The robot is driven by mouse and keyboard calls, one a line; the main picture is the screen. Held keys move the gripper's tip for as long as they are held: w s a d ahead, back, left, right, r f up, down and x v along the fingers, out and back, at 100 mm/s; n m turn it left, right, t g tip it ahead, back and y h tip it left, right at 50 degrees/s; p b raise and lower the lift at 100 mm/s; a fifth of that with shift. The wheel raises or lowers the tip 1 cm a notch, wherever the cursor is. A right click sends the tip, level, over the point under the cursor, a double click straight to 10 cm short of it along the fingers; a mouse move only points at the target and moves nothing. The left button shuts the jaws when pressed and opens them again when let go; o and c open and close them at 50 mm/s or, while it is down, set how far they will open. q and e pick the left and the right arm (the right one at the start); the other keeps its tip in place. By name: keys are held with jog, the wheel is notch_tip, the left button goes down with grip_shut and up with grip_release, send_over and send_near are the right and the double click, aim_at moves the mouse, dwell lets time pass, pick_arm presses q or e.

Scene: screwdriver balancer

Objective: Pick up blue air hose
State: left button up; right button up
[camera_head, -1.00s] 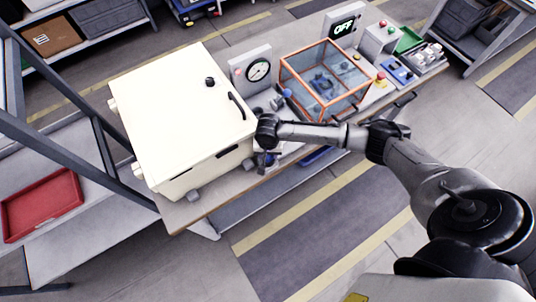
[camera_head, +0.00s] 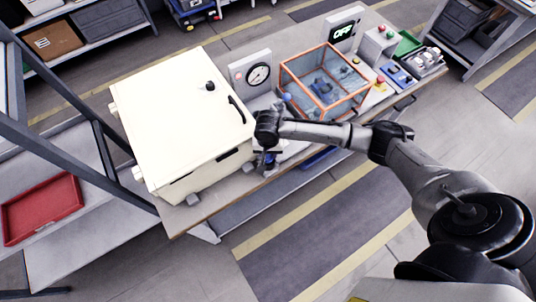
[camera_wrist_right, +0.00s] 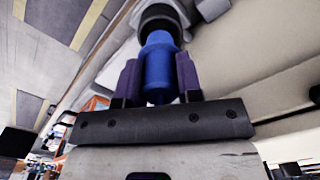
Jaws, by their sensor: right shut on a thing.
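The blue air hose's end, a blue cylinder (camera_wrist_right: 158,66), sits between the two purple fingers of my right gripper (camera_wrist_right: 159,85) in the right wrist view. The fingers are shut on it. Its upper end meets a dark round fitting (camera_wrist_right: 160,16); I cannot tell whether the two are joined. In the head view my right gripper (camera_head: 267,162) is small and low, beside the front right side of the cream cabinet (camera_head: 185,120). The rest of the hose cannot be made out there. My left gripper is not in view.
The workbench (camera_head: 190,219) also carries a gauge panel (camera_head: 252,72), an orange-framed clear box (camera_head: 325,84), an OFF display (camera_head: 343,29) and a button box (camera_head: 380,42). A red tray (camera_head: 42,207) lies on the left shelf. The floor in front is clear.

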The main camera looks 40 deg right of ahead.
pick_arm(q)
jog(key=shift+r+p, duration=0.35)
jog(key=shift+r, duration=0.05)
pick_arm(e)
jog(key=s+d+r, duration=0.7)
jog(key=s, duration=0.2)
jog(key=shift+s, duration=0.15)
jog(key=shift+s+r, duration=0.1)
